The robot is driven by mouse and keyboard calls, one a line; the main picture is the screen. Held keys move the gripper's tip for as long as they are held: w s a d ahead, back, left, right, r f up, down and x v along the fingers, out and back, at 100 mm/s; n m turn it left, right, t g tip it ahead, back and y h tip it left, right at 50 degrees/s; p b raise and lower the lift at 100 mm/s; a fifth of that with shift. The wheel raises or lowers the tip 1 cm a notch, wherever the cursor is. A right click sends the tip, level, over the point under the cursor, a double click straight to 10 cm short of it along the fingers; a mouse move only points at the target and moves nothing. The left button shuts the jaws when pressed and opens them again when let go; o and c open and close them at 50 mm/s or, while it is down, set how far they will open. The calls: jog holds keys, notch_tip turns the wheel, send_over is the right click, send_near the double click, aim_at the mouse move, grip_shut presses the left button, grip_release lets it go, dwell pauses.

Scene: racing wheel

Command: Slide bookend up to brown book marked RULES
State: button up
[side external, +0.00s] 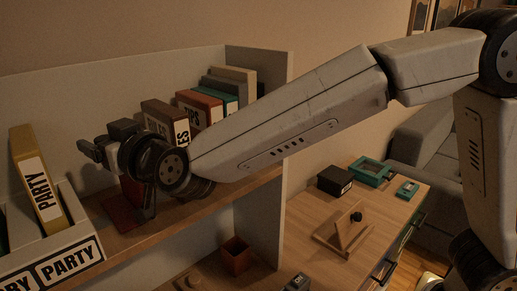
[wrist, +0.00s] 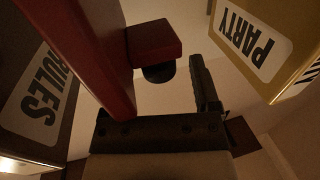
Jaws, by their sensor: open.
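The brown book marked RULES (side external: 163,108) stands upright on the shelf, partly hidden behind my arm. In the wrist view the RULES book (wrist: 28,105) is at the left. The dark red bookend (side external: 122,207) is mostly hidden behind my gripper in the side view. In the wrist view the bookend (wrist: 92,45) fills the upper left, beside the RULES book; I cannot tell whether they touch. My gripper (wrist: 160,85) is open. One dark finger shows right of the bookend; the other is hidden. In the side view my gripper (side external: 118,150) is over the shelf.
A yellow book marked PARTY (side external: 37,178) leans in a white labelled box (side external: 72,252) left of my gripper; the PARTY book (wrist: 270,40) also shows in the wrist view. Several other books (side external: 200,103) stand right of RULES. A shelf end panel (side external: 262,215) closes the right side.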

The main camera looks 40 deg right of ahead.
jog(key=shift+w+a, duration=0.1)
jog(key=shift+w, duration=0.6)
grip_shut()
dwell(1.1)
